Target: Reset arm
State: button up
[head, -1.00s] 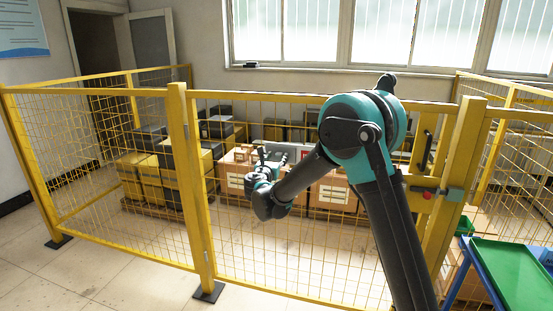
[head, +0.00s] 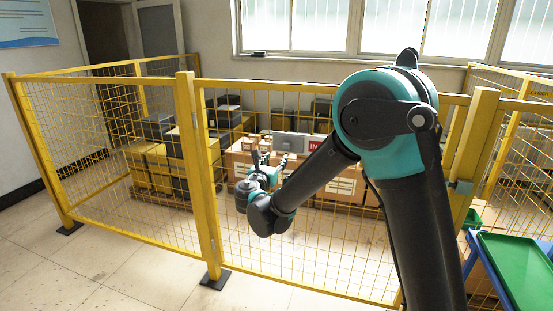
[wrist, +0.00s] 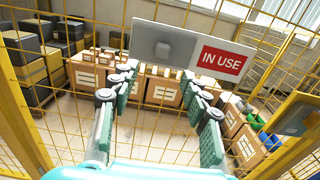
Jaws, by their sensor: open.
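My gripper (head: 266,162) is raised in front of the yellow mesh fence (head: 199,180) in the head view, small and partly hidden by my own wrist. In the wrist view my gripper (wrist: 158,76) shows two teal and grey fingers spread apart, with nothing between them. My arm reaches up to a high elbow and then down to the left. A grey panel (wrist: 150,38) with a grey block and a red "IN USE" label (wrist: 222,61) is beyond the fingertips, apart from them. The panel also shows in the head view (head: 288,136).
Behind the mesh stand cardboard boxes (head: 340,187) and black and yellow crates (head: 158,166). A blue cart with a green tray (head: 515,268) is at the lower right. Open tiled floor (head: 120,275) lies at the lower left.

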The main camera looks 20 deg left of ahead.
jog(key=s+d+f+m+g+h, duration=0.1)
jog(key=d+f+m+g, duration=0.2)
jog(key=d+m, duration=0.55)
jog(key=s+d+f+m+g+h, duration=0.1)
jog(key=d+f+m+g+h, duration=0.15)
jog(key=d, duration=1.15)
jog(key=s+d+f+m+g+h, duration=0.1)
jog(key=d+f+m+g, duration=0.2)
jog(key=d+m, duration=0.55)
jog(key=s+d+f+m+g+y, duration=0.25)
jog(key=s+d+f+m, duration=0.35)
jog(key=s+d, duration=0.55)
jog(key=s+d+f+m+g+y, duration=0.1)
jog(key=s+f+m, duration=0.4)
jog(key=s+m, duration=0.5)
jog(key=shift+s+d+g+y, duration=0.2)
jog(key=shift+s+g+y, duration=0.6)
jog(key=shift+s+g, duration=0.15)
